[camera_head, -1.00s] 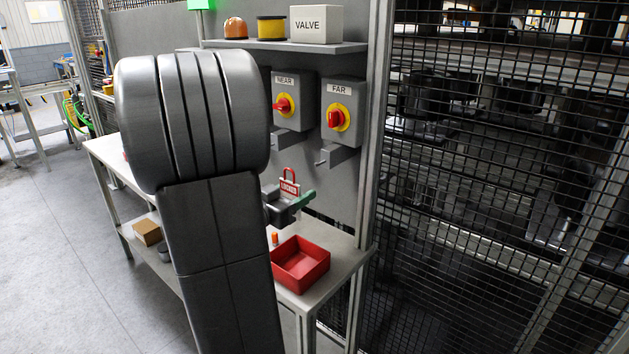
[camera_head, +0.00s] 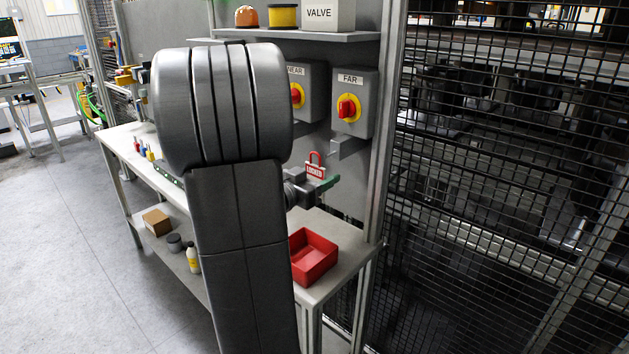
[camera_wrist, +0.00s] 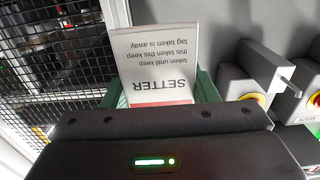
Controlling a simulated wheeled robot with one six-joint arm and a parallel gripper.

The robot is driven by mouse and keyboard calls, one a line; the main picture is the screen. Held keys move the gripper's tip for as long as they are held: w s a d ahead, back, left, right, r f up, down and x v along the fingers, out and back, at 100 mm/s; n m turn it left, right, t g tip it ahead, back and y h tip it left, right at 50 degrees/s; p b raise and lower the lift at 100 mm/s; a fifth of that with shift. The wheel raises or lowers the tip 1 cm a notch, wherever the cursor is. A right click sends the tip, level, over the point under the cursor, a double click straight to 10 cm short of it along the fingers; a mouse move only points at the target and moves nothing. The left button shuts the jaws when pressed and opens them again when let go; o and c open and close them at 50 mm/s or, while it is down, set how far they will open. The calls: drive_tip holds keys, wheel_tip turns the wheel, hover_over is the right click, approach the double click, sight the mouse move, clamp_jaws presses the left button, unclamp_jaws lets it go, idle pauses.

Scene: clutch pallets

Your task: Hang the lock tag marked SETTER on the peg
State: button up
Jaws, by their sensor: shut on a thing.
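My gripper (camera_head: 325,184), with green fingers, is shut on the lock tag. In the head view the tag (camera_head: 315,171) stands upright as a red padlock shape reading LOCKED. In the wrist view the tag (camera_wrist: 158,62) shows a pale face marked SETTER, upside down, with a red band by the fingers. A grey bracket with a peg (camera_head: 346,148) juts out below the FAR switch box (camera_head: 353,100), up and right of the tag in the head view. The tag appears apart from it. A bracket (camera_wrist: 266,66) also shows in the wrist view, right of the tag.
The NEAR switch box (camera_head: 308,95) is partly behind my arm. A shelf (camera_head: 350,37) with a VALVE box (camera_head: 328,14) is above. A red tray (camera_head: 314,262) sits on the bench (camera_head: 345,262) below. Mesh fencing (camera_head: 500,180) stands to the right.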

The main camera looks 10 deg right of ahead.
drive_tip(key=shift+f+b+x, duration=0.15)
drive_tip(key=shift+f+x, duration=0.05)
drive_tip(key=shift+x, duration=0.7)
drive_tip(key=shift+f+b+x, duration=0.15)
drive_tip(key=shift+f+x, duration=0.05)
drive_tip(key=shift+x, duration=0.7)
drive_tip(key=shift+f+b+x, duration=0.15)
drive_tip(key=shift+f+x, duration=0.05)
drive_tip(key=shift+x, duration=0.65)
drive_tip(key=o, duration=1)
drive_tip(key=shift+o, duration=0.2)
drive_tip(key=b+v, duration=0.1)
drive_tip(key=v, duration=1.2)
drive_tip(key=shift+s+a, duration=0.25)
drive_tip(key=shift+a, duration=0.05)
drive_tip(key=shift+d, duration=0.1)
